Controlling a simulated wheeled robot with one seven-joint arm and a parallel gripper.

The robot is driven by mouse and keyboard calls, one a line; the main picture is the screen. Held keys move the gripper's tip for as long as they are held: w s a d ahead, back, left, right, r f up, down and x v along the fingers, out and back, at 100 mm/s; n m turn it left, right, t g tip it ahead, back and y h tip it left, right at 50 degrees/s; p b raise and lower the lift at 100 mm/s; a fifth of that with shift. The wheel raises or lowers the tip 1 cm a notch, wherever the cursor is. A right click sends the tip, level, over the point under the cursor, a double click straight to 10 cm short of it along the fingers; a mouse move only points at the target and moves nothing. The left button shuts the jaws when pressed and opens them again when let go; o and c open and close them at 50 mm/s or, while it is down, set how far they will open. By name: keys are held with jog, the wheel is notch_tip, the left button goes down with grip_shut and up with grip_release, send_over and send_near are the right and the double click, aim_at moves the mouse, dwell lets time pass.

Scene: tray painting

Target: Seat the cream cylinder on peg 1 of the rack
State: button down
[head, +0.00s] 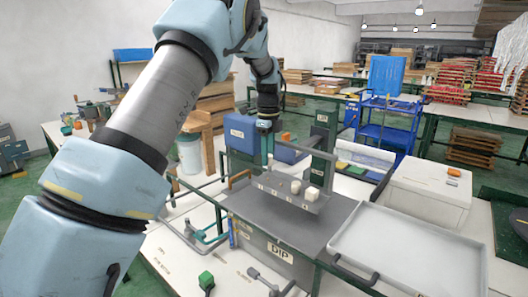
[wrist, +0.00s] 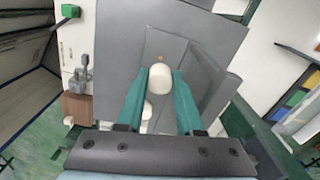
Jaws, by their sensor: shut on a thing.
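My gripper (wrist: 160,75) has teal fingers closed on the sides of a cream cylinder (wrist: 160,84), whose rounded end faces the wrist camera. In the head view my gripper (head: 268,152) hangs over the left end of the grey rack (head: 318,205), which has a row of small labels on its front. A small orange-brown tip (wrist: 160,57) shows just past the cylinder in the wrist view. I cannot tell whether the cylinder touches a peg. Two other cream pieces, a left one (head: 296,187) and a right one (head: 311,194), are on the rack. The labels are too small to read.
The rack stands on a grey tank marked DIP (head: 280,251). A large pale tray (head: 410,250) lies to the right, with a white box (head: 428,190) behind it. A blue box (head: 240,133) is close behind my gripper.

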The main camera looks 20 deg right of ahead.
aim_at(268, 178)
jog(key=shift+f+b, duration=1.45)
jog(key=shift+f, duration=0.95)
